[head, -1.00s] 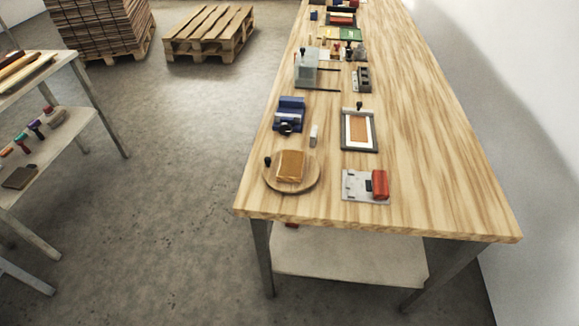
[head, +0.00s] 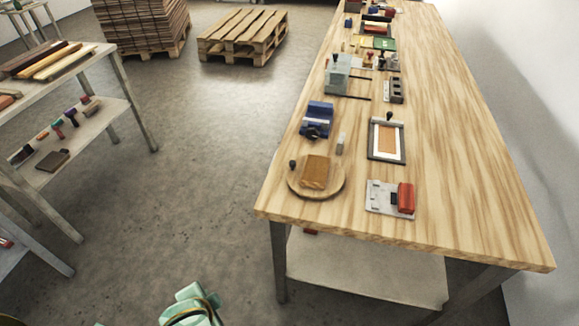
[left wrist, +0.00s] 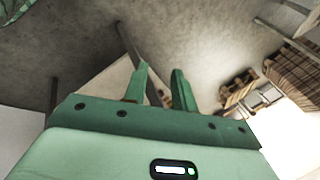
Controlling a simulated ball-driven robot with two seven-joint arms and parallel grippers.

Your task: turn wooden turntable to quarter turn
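The wooden turntable (head: 335,190) is a round light disc near the left front corner of the long wooden table. A brown rectangular block (head: 315,171) lies on it, and a black knob (head: 292,164) stands at its far left rim. My left gripper (left wrist: 160,84) is open in the left wrist view, with two green fingers apart and nothing between them. A mint-green part of my arm shows at the bottom of the head view, well short of the turntable. The right gripper is not in view.
On the table (head: 470,190), a grey plate with a red roller (head: 405,198) is right of the turntable. A blue device (head: 318,120) and a framed board (head: 387,140) are behind. A shelf rack (head: 105,118) stands left, with open floor between.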

